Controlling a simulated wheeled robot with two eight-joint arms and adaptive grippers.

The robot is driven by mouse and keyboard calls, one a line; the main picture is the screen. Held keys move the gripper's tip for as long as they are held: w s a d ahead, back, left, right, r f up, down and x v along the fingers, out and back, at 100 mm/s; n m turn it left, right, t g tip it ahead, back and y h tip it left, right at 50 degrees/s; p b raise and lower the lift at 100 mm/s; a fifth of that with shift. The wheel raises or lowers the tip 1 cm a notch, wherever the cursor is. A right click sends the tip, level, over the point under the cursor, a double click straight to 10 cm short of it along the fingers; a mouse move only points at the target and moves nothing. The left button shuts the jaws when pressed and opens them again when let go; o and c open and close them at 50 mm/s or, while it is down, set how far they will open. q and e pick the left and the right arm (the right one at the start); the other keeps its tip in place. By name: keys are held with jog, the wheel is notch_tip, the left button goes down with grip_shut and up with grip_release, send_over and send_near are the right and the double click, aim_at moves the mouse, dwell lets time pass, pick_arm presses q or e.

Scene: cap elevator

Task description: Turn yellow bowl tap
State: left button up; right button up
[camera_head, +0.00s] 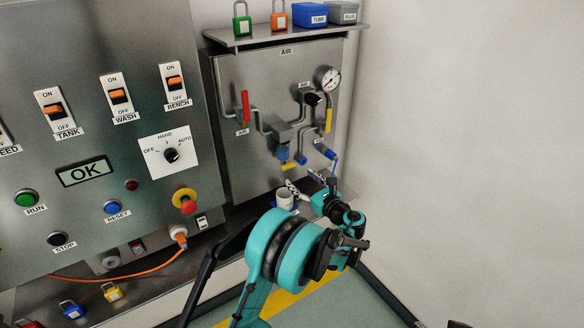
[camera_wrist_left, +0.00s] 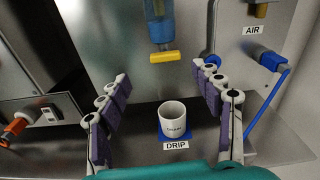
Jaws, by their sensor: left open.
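The yellow bowl tap (camera_wrist_left: 163,57) is a short yellow bar at the bottom of a blue filter bowl (camera_wrist_left: 160,28). In the head view, the tap (camera_head: 289,166) shows small on the lower part of the AIR panel. My left gripper (camera_wrist_left: 161,78) is open and empty, its purple-padded fingers apart on both sides of the wrist view. The tap lies between and beyond the fingertips, and I see no contact. In the head view, the left gripper (camera_head: 303,183) is just below the tap, partly hidden by its own arm. My right gripper is not in view.
A white cup (camera_wrist_left: 173,118) stands on a blue mat labelled DRIP below the tap. A blue AIR connector with hose (camera_wrist_left: 266,60) is at the right. Yellow and red valve handles (camera_head: 328,119) (camera_head: 245,106) are higher on the panel. A control panel (camera_head: 110,150) stands left.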

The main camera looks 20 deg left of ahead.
aim_at(290, 167)
pick_arm(q)
jog(key=shift+m, duration=0.4)
jog(key=x, duration=0.2)
jog(key=b+x, duration=0.1)
jog(key=x, duration=0.1)
jog(key=b+x, duration=0.1)
jog(key=x, duration=0.1)
jog(key=shift+w+d+f, duration=0.15)
jog(key=shift+w+f, duration=0.05)
jog(key=shift+w, duration=0.25)
jog(key=shift+w+a+r, duration=0.1)
jog(key=shift+w+a, duration=0.3)
jog(key=shift+a, duration=0.15)
jog(key=c, duration=1.2)
